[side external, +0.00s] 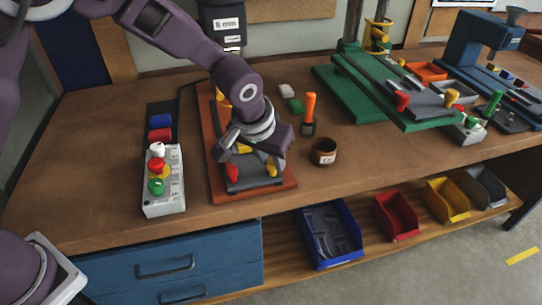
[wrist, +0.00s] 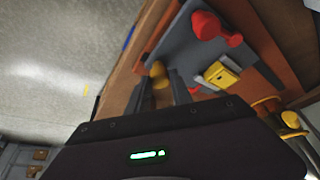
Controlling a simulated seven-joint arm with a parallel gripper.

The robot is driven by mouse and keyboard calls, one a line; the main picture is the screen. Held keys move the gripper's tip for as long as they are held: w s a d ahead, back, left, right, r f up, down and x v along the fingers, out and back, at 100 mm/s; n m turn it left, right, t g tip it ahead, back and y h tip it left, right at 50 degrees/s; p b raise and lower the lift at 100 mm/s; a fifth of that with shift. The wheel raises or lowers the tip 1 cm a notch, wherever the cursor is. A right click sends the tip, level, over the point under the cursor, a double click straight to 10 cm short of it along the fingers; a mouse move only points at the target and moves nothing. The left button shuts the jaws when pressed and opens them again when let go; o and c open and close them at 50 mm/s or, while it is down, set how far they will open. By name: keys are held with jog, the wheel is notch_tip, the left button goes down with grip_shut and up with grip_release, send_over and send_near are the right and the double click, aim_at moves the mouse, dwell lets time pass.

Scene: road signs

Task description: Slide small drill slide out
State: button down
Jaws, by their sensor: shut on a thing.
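The small drill slide, a dark grey plate (side external: 250,183), lies on a reddish-brown wooden base (side external: 225,196) on the bench. It has a red knob (side external: 231,174) at left and a yellow knob (side external: 271,171) at right. My gripper (side external: 270,160) reaches down over the plate's right side. In the wrist view, my gripper's fingers (wrist: 162,90) are closed around a yellow knob (wrist: 158,72) beside the grey plate (wrist: 185,48). The red knob (wrist: 210,26) is clear of them. My arm hides much of the drill behind.
A button box (side external: 163,185) stands left of the base. A brown cup (side external: 323,152) and an orange-handled tool (side external: 309,115) stand right. A larger green machine (side external: 350,95) is farther right. Bench surface is clear in front; open bins (side external: 330,235) sit below the edge.

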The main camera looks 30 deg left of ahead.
jog(key=c, duration=1.3)
grip_release()
jog(key=shift+s+d, duration=0.25)
jog(key=shift+o, duration=0.8)
jog(key=v, duration=0.7)
jog(key=shift+a+r, duration=0.1)
jog(key=s+a+r, duration=1.1)
jog(key=s+a, duration=0.3)
jog(key=s, duration=0.5)
jog(key=s+a+t, duration=0.1)
jog(key=s+a, duration=0.1)
jog(key=s, duration=0.5)
jog(key=shift+s+a+f, duration=0.25)
jog(key=shift+a+f, duration=0.1)
jog(key=shift+f, duration=0.05)
